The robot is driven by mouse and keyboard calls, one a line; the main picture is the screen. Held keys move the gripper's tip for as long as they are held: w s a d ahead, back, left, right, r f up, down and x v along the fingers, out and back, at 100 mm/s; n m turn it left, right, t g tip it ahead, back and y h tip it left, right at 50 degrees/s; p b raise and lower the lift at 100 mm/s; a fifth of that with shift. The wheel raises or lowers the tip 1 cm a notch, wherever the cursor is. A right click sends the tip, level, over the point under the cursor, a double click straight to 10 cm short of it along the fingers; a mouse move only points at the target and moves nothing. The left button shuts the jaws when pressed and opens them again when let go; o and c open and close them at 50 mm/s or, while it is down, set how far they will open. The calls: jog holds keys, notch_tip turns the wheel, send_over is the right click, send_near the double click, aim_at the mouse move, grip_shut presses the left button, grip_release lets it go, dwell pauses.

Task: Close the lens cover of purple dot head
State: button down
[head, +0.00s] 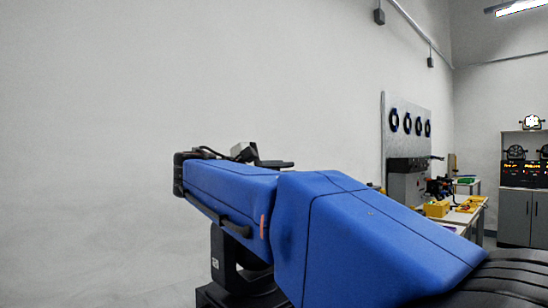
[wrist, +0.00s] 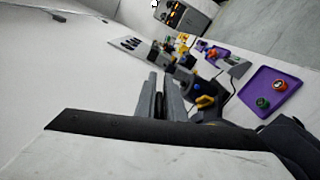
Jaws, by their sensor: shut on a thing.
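My gripper (wrist: 161,84) shows in the wrist view as two grey fingers pointing up the picture. They are shut on a narrow dark piece (wrist: 160,106); it is too small and dark for me to tell what it is. I cannot pick out a purple dot on any lamp head. In the head view, a lit lamp head (head: 532,122) and a darker lamp head (head: 515,152) stand at the far right. My blue arm hides much of the head view, and my gripper does not show there.
A purple tray (wrist: 283,101) with small green and red pieces lies right of my gripper in the wrist view. Dark machinery with a yellow part (wrist: 206,102) is nearer. In the head view, a panel with dark rings (head: 410,112) stands behind a workbench (head: 462,214).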

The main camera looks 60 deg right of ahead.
jog(key=s+f+m, duration=0.3)
jog(key=f+m, duration=0.1)
jog(key=f, duration=0.5)
jog(key=shift+s+a+f, duration=0.3)
jog(key=shift+s+a, duration=0.05)
jog(key=shift+a, duration=0.1)
jog(key=shift+f, duration=0.1)
jog(key=c, duration=1.9)
grip_release()
